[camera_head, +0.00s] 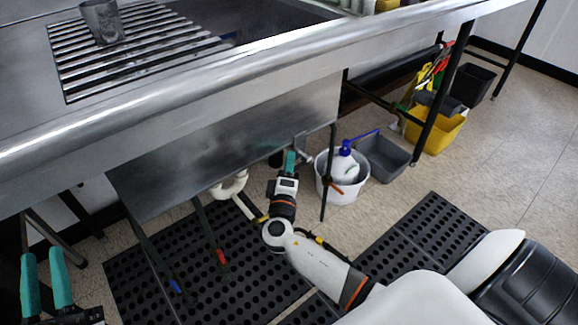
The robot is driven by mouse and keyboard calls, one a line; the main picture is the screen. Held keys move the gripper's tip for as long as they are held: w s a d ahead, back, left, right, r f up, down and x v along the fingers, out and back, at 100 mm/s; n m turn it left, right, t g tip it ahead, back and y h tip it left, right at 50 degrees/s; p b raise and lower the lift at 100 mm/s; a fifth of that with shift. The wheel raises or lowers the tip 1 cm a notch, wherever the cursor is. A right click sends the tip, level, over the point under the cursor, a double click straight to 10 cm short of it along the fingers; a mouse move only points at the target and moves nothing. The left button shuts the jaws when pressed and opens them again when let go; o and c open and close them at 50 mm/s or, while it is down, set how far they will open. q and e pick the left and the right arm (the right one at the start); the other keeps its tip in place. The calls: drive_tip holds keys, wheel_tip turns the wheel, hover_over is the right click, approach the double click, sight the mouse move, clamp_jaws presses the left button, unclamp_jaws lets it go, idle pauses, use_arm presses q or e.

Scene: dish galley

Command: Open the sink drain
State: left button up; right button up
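The steel sink basin (225,140) hangs below the counter, and its underside faces the floor. A white curved drain pipe (232,185) shows below the basin's lower edge. A metal fitting (303,147) sticks out near the basin's right end; I cannot tell whether it is the drain's handle. My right gripper (289,163) is under the counter, just left of and below this fitting. Its teal fingers point up and partly overlap, so their gap and any contact are unclear. My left gripper (46,283) is at the lower left, with its two teal fingers apart and nothing between them.
A white bucket (350,193) with a blue-topped bottle (344,163) stands right of my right gripper. A grey bin (384,157) and a yellow bucket (437,130) stand farther right. Table legs and pipes with red (221,257) and blue (175,286) ends are in front.

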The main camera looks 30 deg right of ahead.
clamp_jaws()
drive_tip(key=shift+f, duration=0.1)
